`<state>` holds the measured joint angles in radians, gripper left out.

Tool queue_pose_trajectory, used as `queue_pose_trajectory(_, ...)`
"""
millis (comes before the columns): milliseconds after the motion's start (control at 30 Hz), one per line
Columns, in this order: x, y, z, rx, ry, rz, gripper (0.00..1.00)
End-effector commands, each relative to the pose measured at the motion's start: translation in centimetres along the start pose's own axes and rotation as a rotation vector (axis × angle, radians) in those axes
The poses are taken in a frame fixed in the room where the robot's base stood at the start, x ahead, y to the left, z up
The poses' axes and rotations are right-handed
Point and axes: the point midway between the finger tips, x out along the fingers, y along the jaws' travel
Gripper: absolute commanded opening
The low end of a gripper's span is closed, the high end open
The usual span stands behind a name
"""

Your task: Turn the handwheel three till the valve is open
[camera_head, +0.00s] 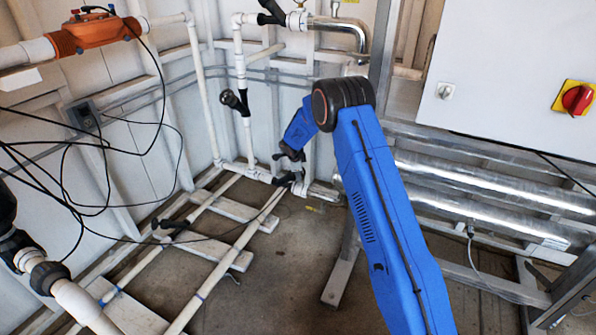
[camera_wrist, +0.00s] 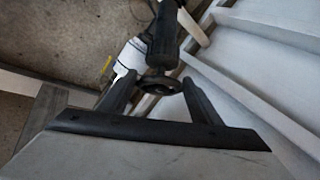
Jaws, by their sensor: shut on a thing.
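My gripper (camera_wrist: 158,79) is shut on a small dark handwheel (camera_wrist: 157,87); one finger lies on each side of its rim in the wrist view. The handwheel sits on a black valve body (camera_wrist: 163,42) in a white pipe. No number shows on it, and I cannot tell how far the valve is turned. In the head view my gripper (camera_head: 287,157) is low at the back wall, just above the black valve (camera_head: 288,179) on the floor-level white pipe. The wheel itself is mostly hidden there.
Other black valves sit on the upright pipe (camera_head: 235,100) and on a floor pipe (camera_head: 172,226). White floor pipes lie on pale boards (camera_head: 215,250) at left. A metal frame with shiny tubes (camera_head: 490,208) and a white cabinet (camera_head: 505,75) stand at right. Loose black cables hang at left.

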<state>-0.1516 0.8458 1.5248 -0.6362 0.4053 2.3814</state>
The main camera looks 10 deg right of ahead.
Motion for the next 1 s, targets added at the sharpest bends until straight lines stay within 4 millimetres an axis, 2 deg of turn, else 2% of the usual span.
queue_pose_trajectory(1000,0.01,0.38,-0.09,-0.194,0.002,-0.184,0.36)
